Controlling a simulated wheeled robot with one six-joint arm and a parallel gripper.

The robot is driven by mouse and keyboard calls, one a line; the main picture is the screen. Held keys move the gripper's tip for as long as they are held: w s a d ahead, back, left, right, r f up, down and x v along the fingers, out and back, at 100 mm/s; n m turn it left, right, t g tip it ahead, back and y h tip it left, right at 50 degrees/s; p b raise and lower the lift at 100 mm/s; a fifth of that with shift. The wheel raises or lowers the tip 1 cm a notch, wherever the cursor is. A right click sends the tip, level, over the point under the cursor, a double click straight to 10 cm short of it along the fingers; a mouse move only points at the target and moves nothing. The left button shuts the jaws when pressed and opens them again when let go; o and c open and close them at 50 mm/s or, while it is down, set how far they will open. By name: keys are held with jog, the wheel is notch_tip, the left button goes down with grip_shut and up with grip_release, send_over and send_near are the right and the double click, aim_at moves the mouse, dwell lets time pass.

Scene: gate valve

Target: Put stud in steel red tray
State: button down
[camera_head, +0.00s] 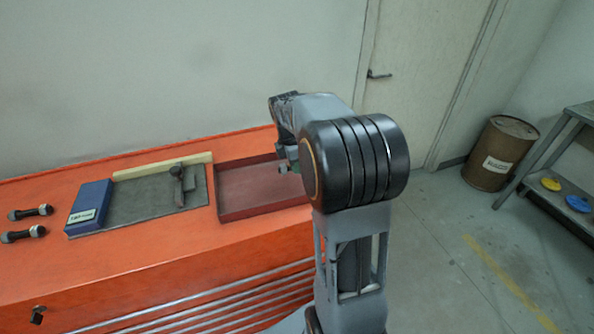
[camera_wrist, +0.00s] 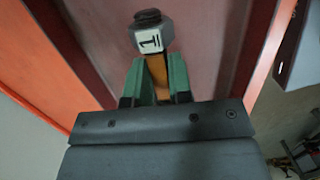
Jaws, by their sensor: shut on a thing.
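The stud (camera_wrist: 153,34) shows in the wrist view as a dark threaded end with a grey hex nut bearing a white label marked "1". My gripper (camera_wrist: 156,82) is shut on it, with green fingers on both sides. The red steel tray (camera_head: 260,187) sits on the orange bench top, and its floor (camera_wrist: 205,40) lies behind the stud in the wrist view. My gripper is over the tray; I cannot tell whether the stud touches the floor. In the head view my arm hides most of the gripper and the stud.
Two more studs (camera_head: 30,212) lie at the bench's left. A blue box (camera_head: 90,206) and a grey mat (camera_head: 140,197) with a dark tool (camera_head: 180,184) stand left of the tray. A wooden strip (camera_head: 165,166) lies behind the mat. A rusty drum (camera_head: 500,152) stands far right.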

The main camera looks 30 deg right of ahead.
aim_at(297, 178)
jog(key=shift+f, duration=1.45)
jog(key=shift+f, duration=0.15)
jog(key=c, duration=1)
grip_release()
jog(key=shift+c, duration=0.2)
jog(key=r, duration=0.3)
jog(key=a+r, duration=0.1)
jog(key=r, duration=0.6)
jog(key=shift+w+a+r, duration=0.2)
jog(key=shift+a+r, duration=0.05)
jog(key=shift+r, duration=0.45)
jog(key=shift+a+r, duration=0.2)
jog(key=shift+r, duration=0.05)
jog(key=s+a+f+m+t+y, duration=0.1)
jog(key=s+a+f+m+t, duration=0.3)
jog(key=s+a+m, duration=0.9)
jog(key=shift+s+f+m+y, duration=0.4)
jog(key=shift+s+f+m, duration=0.7)
jog(key=shift+s+f, duration=0.25)
